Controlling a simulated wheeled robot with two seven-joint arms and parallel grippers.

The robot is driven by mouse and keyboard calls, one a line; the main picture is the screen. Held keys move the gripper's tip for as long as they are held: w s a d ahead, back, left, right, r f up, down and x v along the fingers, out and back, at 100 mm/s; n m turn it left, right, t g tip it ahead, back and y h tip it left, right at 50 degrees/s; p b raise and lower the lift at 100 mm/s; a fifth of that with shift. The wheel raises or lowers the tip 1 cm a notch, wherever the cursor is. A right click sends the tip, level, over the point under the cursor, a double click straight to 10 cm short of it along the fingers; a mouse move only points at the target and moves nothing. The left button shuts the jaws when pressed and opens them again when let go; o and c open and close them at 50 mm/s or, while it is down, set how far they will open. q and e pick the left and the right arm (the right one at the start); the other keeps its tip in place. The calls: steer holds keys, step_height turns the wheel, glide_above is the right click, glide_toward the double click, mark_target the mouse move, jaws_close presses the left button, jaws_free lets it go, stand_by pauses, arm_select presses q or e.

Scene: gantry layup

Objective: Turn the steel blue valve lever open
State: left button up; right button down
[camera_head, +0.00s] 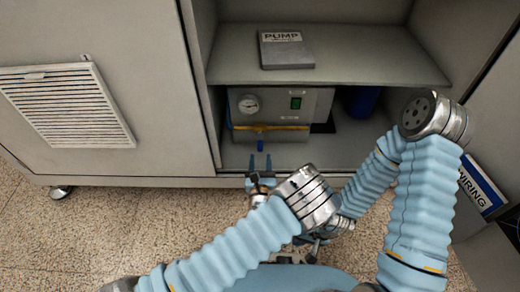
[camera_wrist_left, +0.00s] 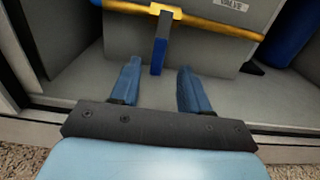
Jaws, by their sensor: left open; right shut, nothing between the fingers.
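The steel blue valve lever (camera_head: 260,145) hangs straight down from a yellow pipe (camera_head: 289,128) along the front of the pump unit. In the left wrist view the lever (camera_wrist_left: 159,57) stands upright in the picture below the yellow valve body (camera_wrist_left: 166,13), crosswise to the pipe. My left gripper (camera_head: 260,162) is open, with its blue fingers pointing at the lever. In the left wrist view the lever shows between and beyond the left gripper's fingertips (camera_wrist_left: 158,69), with no contact visible. My right gripper (camera_head: 314,250) is low in the head view, away from the valve, shut and partly hidden by my arms.
The pump unit (camera_head: 246,118) with gauge and green switch stands in the cabinet's lower bay. A shelf (camera_head: 350,70) above holds a grey PUMP block (camera_head: 286,49). A dark blue cylinder (camera_head: 362,101) is right of the unit. A WIRING sign (camera_head: 480,187) is at right.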

mark_target(260, 145)
arm_select(q)
steer(key=w, duration=0.5)
steer(key=shift+w+b, duration=0.4)
jaws_close()
